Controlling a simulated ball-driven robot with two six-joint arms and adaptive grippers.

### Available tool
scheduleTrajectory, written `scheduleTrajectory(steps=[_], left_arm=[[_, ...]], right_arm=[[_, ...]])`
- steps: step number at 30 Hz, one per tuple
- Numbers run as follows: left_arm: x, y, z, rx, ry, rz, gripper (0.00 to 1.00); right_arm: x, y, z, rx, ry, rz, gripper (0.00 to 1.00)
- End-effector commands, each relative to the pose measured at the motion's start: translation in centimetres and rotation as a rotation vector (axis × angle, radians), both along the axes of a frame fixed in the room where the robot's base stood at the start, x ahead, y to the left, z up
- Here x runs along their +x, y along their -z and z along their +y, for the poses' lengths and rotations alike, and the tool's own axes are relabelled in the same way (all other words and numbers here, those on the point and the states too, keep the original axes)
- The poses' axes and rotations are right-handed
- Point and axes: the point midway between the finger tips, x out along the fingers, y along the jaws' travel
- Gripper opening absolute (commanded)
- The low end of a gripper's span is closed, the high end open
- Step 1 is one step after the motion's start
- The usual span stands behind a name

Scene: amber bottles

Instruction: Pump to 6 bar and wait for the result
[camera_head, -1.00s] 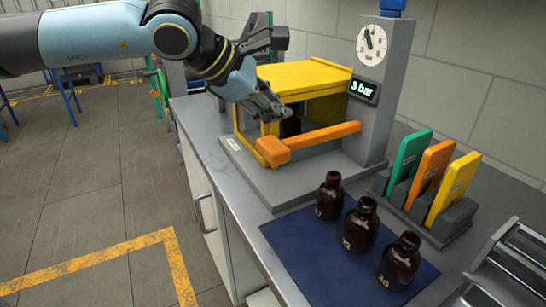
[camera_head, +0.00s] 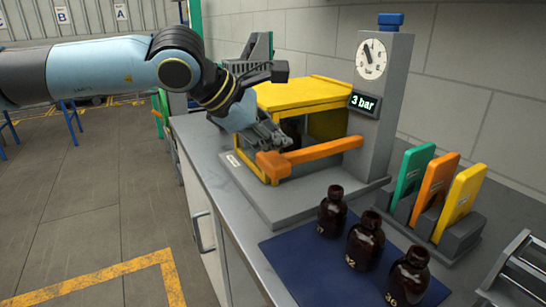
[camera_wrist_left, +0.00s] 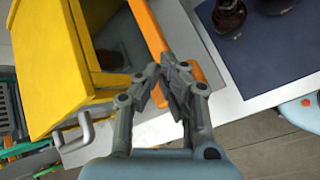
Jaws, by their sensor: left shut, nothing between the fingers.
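The pressure tester has a grey column with a round dial (camera_head: 371,59), a display (camera_head: 363,103) reading "3 bar" and a blue cap (camera_head: 390,20) on top. Its yellow chamber (camera_head: 300,95) holds something dark, partly hidden. An orange lever (camera_head: 325,150) runs across the chamber's front. My left gripper (camera_head: 285,143) is shut and empty at the lever's left end; in the left wrist view its fingertips (camera_wrist_left: 168,68) meet over the lever (camera_wrist_left: 150,30). I cannot tell whether they touch it. My right gripper is not in view.
Several brown bottles, including one in front (camera_head: 408,276), stand on a blue mat (camera_head: 290,262). Green, orange (camera_head: 434,189) and yellow cards stand in a grey holder to the right. A metal rack (camera_head: 520,270) is at the lower right. The bench's left edge borders open floor.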

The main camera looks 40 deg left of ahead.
Motion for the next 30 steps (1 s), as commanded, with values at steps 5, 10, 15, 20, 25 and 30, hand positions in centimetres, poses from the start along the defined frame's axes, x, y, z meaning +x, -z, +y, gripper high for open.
scheduleTrajectory(steps=[5, 10, 15, 20, 25, 30], left_arm=[[0.0, 0.0, 0.0, 0.0, 0.0, 0.0, 0.0], [0.0, 0.0, 0.0, 0.0, 0.0, 0.0, 0.0], [0.0, 0.0, 0.0, 0.0, 0.0, 0.0, 0.0], [0.0, 0.04, 0.0, 0.0, 0.0, 0.0, 0.0], [-0.01, 0.61, -0.01, 0.0, 0.0, 0.0, 0.0], [-0.01, 0.89, -0.01, 0.0, 0.0, 0.0, 0.0]], right_arm=[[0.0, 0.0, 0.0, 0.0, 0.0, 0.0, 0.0], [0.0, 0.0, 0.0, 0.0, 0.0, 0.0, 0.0], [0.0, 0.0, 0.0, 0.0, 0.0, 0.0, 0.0], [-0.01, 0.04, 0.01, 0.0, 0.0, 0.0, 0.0], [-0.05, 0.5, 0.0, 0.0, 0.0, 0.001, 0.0], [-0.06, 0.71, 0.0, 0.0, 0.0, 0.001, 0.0]])
